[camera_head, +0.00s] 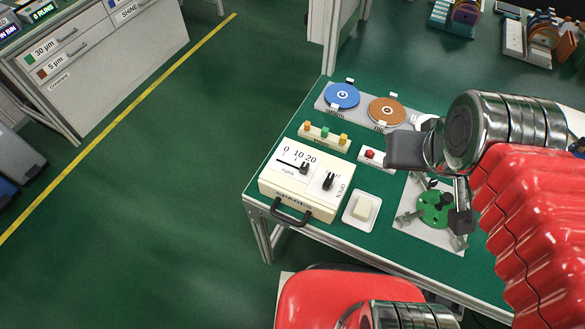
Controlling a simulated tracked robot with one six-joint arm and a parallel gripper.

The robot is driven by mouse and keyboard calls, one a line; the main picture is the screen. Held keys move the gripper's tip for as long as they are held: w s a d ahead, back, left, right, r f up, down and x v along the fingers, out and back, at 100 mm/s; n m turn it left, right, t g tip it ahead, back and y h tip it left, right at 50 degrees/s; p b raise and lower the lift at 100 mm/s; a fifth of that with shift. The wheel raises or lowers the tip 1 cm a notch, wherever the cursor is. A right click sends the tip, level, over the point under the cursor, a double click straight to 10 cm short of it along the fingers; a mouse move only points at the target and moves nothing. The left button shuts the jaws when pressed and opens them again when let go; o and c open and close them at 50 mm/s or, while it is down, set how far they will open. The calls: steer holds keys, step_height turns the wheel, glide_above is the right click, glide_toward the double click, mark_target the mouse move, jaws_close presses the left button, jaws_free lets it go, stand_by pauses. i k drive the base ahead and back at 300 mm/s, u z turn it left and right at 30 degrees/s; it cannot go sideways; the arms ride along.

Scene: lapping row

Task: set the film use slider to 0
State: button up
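A cream box (272,179) stands at the near left corner of the green table. Its top carries a slot marked 0, 10, 20 with "runs" below it. The black film use slider knob (304,168) sits at the right end of the slot, near the 20 and away from the 0. A second black knob (328,181) is to its right, by the word OPEN. My gripper (445,202) hangs right of the box, over or near a green disc, apart from the slider. Its fingers are hard to make out, and my wrist hides part of it.
A black handle (290,215) sticks out from the box front. Close by are a white dish (362,208), a box with coloured buttons (324,136), a red-button box (372,158) and a green disc fixture (434,207). Blue (341,96) and brown (386,111) discs lie behind.

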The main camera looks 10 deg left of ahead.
mark_target(305, 168)
steer(key=u, duration=1)
steer(key=k, duration=0.65)
steer(key=z, duration=0.1)
steer(key=i, duration=0.45)
steer(key=z, duration=0.05)
